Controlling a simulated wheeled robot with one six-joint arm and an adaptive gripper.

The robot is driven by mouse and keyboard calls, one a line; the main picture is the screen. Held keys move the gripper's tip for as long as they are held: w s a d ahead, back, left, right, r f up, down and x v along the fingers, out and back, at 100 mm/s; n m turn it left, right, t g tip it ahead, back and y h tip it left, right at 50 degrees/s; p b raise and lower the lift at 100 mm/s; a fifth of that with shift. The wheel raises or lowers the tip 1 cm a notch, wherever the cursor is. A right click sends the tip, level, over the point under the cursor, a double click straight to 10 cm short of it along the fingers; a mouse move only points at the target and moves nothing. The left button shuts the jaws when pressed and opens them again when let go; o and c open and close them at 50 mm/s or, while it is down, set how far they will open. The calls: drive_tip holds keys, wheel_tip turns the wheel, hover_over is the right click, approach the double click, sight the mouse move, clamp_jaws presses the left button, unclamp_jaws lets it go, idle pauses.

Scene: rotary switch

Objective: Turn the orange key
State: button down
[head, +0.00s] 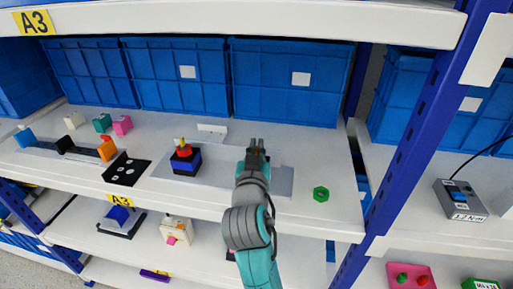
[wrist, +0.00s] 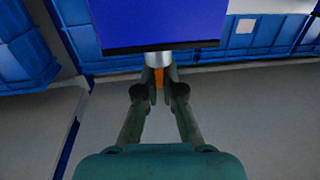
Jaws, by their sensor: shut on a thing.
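In the wrist view, the orange key (wrist: 159,77) is a small upright piece below a silver cylinder (wrist: 158,58). The cylinder meets the dark lower edge of a blue block (wrist: 158,22). My gripper (wrist: 159,90) has a fingertip on each side of the key and is shut on it. In the head view, my gripper (head: 256,146) is over the shelf, right of the blue and black block with a red top (head: 183,160). The key cannot be made out clearly in the head view.
Blue crates (head: 290,85) line the back of the shelf (head: 335,170). A green nut (head: 321,194) lies to the right of my arm. A black plate with holes (head: 127,170) lies left. A blue post (head: 425,125) stands farther right.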

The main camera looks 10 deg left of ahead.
drive_tip(key=shift+f+m+h, duration=0.1)
drive_tip(key=shift+m+h, duration=0.5)
drive_tip(key=shift+h, duration=0.3)
drive_tip(key=c, duration=1.3)
unclamp_jaws()
drive_tip(key=s, duration=1.2)
drive_tip(key=shift+a, duration=0.2)
